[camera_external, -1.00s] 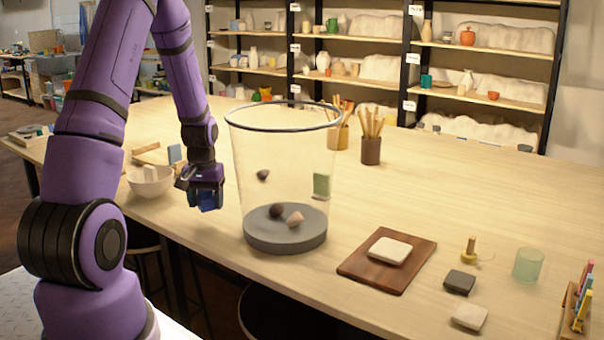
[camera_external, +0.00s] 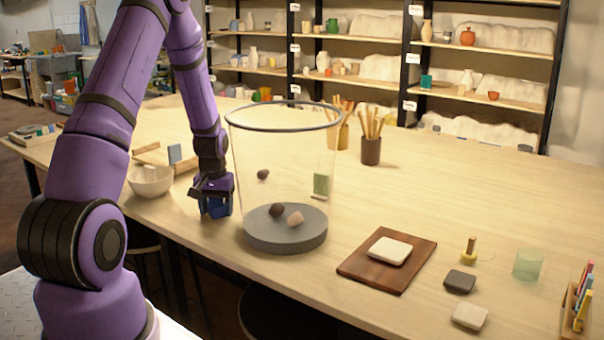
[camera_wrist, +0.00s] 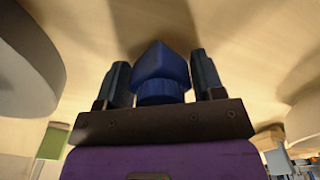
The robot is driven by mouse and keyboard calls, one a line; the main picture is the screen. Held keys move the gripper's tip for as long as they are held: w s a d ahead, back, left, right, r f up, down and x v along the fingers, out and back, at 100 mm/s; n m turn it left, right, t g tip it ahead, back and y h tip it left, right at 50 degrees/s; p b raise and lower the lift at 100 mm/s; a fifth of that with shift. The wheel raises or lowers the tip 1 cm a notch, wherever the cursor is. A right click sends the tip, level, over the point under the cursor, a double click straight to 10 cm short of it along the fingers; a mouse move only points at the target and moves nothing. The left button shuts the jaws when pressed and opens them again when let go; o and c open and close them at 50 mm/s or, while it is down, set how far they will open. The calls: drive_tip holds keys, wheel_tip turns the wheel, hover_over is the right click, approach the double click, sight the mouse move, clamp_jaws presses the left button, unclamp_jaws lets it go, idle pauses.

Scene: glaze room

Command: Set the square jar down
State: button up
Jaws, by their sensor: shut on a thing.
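The square jar (camera_wrist: 161,70) is blue and shows between the two fingers of my gripper (camera_wrist: 162,80) in the wrist view. In the external view my gripper (camera_external: 214,204) is shut on the blue jar (camera_external: 216,208), low over the table between the white bowl and the large clear container. Pale tabletop fills the wrist view beyond the jar. I cannot tell whether the jar touches the table. My fingers hide part of the jar in the external view.
A large clear container with a grey base (camera_external: 285,235) stands close to the right of my gripper. A white bowl (camera_external: 150,182) stands to the left. A dark wooden board (camera_external: 350,270) with a pale tile lies farther right. The table's front edge is near.

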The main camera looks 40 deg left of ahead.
drive_tip(key=o, duration=1.1)
drive_tip(key=shift+f, duration=0.1)
drive_tip(key=shift+c, duration=0.2)
wheel_tip(320, 180, up, 12)
drive_tip(key=shift+r, duration=0.15)
drive_tip(key=shift+r, duration=0.1)
drive_tip(key=s+d+r+m+t, duration=0.1)
drive_tip(key=s+d+r, duration=0.25)
drive_tip(key=r, duration=0.55)
drive_tip(key=s+d+r+m+t, duration=0.15)
drive_tip(key=s+r, duration=0.25)
drive_tip(key=r, duration=0.5)
drive_tip(key=s+d+r+m+t, duration=0.1)
drive_tip(key=s+d+r, duration=0.2)
drive_tip(key=s+d, duration=0.5)
drive_tip(key=s+d+r+m+t, duration=0.1)
drive_tip(key=s+d+r+m, duration=0.1)
drive_tip(key=s+d, duration=0.6)
drive_tip(key=s+r, duration=0.1)
drive_tip(key=s, duration=0.2)
drive_tip(key=shift+r+t, duration=0.25)
drive_tip(key=shift+t, duration=0.1)
